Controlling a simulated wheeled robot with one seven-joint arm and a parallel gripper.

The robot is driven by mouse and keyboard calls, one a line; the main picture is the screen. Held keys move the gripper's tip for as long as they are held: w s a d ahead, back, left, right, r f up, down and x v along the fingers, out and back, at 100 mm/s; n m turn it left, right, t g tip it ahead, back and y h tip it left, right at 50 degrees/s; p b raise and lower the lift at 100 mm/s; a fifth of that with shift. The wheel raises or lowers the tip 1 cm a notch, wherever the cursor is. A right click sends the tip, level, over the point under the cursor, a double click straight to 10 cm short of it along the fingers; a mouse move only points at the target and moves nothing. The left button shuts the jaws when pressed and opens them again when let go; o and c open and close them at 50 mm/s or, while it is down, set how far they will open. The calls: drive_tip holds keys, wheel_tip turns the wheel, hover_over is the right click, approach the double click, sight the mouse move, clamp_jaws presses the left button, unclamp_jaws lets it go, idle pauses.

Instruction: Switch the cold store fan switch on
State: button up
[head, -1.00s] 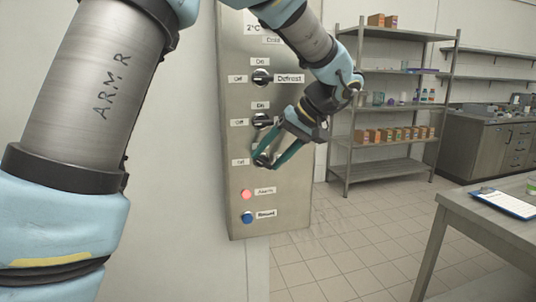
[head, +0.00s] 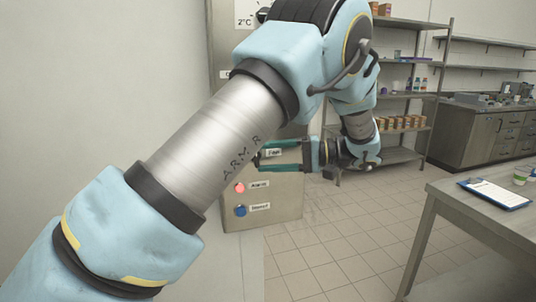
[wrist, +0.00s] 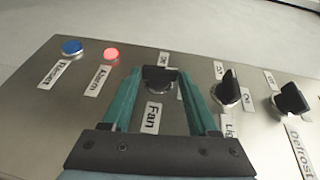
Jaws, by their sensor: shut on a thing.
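The cold store fan switch is a black rotary knob (wrist: 159,76) above the "Fan" label (wrist: 153,117) in the wrist view. My gripper (wrist: 161,75) has its two teal fingers on either side of this knob, shut on it. The knob's bar lies across the gap between the fingers, crosswise to the bars of the other two knobs. Which end is its pointer I cannot tell. In the head view my gripper (head: 262,160) reaches the panel from the right, and my arm and fingers mostly hide the knob.
The steel panel (head: 287,208) also carries a lit red alarm light (wrist: 111,55), a blue reset button (wrist: 72,47), a light knob (wrist: 228,90) and a defrost knob (wrist: 290,98). A table (head: 460,215) stands at the right. The floor between is clear.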

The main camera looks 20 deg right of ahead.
drive_tip(key=shift+f+y, duration=0.15)
drive_tip(key=shift+y, duration=0.35)
drive_tip(key=shift+m, duration=0.3)
drive_tip(key=o, duration=1.4)
drive_tip(key=shift+f+b+v, duration=0.1)
drive_tip(key=shift+b+v, duration=0.55)
drive_tip(key=shift+v, duration=2.05)
drive_tip(key=shift+f+b+v, duration=0.15)
drive_tip(key=shift+b+v, duration=0.5)
drive_tip(key=shift+v, duration=2.05)
drive_tip(key=shift+s+t, duration=0.15)
drive_tip(key=shift+t, duration=0.25)
